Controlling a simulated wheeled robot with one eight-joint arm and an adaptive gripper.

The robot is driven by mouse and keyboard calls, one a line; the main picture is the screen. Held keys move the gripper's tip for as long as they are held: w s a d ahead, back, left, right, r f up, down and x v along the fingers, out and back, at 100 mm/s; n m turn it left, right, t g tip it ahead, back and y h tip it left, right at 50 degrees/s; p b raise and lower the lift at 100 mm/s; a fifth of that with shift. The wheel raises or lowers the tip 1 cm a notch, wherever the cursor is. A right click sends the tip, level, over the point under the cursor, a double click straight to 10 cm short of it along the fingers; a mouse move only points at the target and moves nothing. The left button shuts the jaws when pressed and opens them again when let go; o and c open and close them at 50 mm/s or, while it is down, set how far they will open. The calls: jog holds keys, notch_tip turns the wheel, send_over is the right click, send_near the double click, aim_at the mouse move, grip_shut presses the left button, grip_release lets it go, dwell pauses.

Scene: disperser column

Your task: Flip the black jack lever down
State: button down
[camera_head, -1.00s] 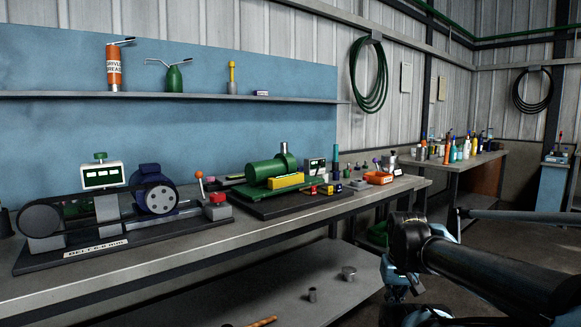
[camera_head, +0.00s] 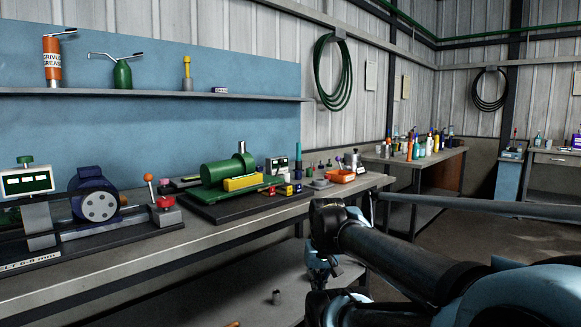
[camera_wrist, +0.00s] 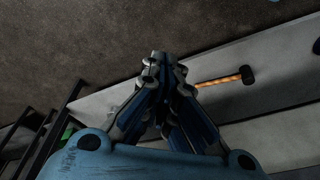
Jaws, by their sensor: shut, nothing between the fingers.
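I cannot make out a black jack lever for certain in either view. A blue pedestal (camera_head: 508,178) stands far back right with a small device on top, too small to tell its parts. My gripper (camera_wrist: 160,64) is shut and empty in the wrist view, pointing over the floor and a grey shelf edge. In the head view my arm reaches in from the lower right, and the gripper hangs low in front of the bench, partly hidden by the arm.
The long workbench (camera_head: 150,247) carries a belt-drive rig with a blue motor (camera_head: 97,200) and a green machine (camera_head: 215,175). A second table (camera_head: 430,157) holds several bottles. A hammer (camera_wrist: 225,79) lies on the lower shelf. Floor at right is open.

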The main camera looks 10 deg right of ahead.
jog(key=w+a+r+m+t+y, duration=0.2)
jog(key=w+r+m+y, duration=0.2)
jog(key=w+r+m, duration=1.25)
jog(key=w+d+r+m+t+y, duration=0.1)
jog(key=w+d+r+m, duration=0.2)
jog(key=w, duration=0.7)
jog(key=w+d+r+m+t+y, duration=0.1)
jog(key=w+d+r+m, duration=0.2)
jog(key=w+r, duration=0.3)
jog(key=w+d+r+m+t+y, duration=0.1)
jog(key=w+d+r+m, duration=0.3)
jog(key=w, duration=1)
jog(key=shift+w+d+r, duration=0.3)
jog(key=shift+d+r, duration=0.05)
jog(key=shift+r, duration=0.2)
